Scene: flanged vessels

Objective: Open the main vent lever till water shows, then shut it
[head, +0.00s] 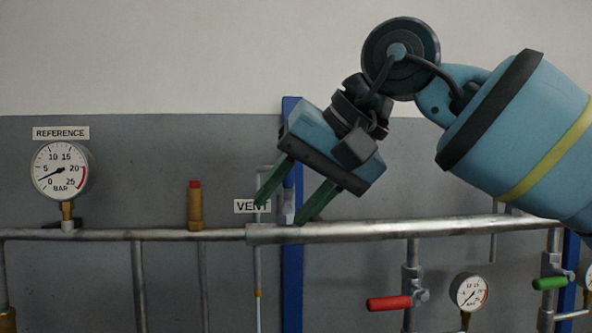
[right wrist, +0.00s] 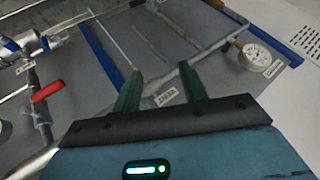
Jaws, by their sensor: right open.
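The VENT label (head: 252,206) is on the grey wall just above the horizontal pipe. Beside it a pale vent fitting (head: 287,208) with a blue part above it stands partly behind my right gripper (head: 281,212); I cannot make out the lever or its position.
A REFERENCE gauge (head: 60,170) and a brass fitting with a red cap (head: 195,205) stand at left. A red-handled valve (head: 389,303), a small gauge (head: 468,292) and a green-handled valve (head: 549,283) are below the pipe (head: 375,229) at right. A blue post (head: 291,260) stands behind.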

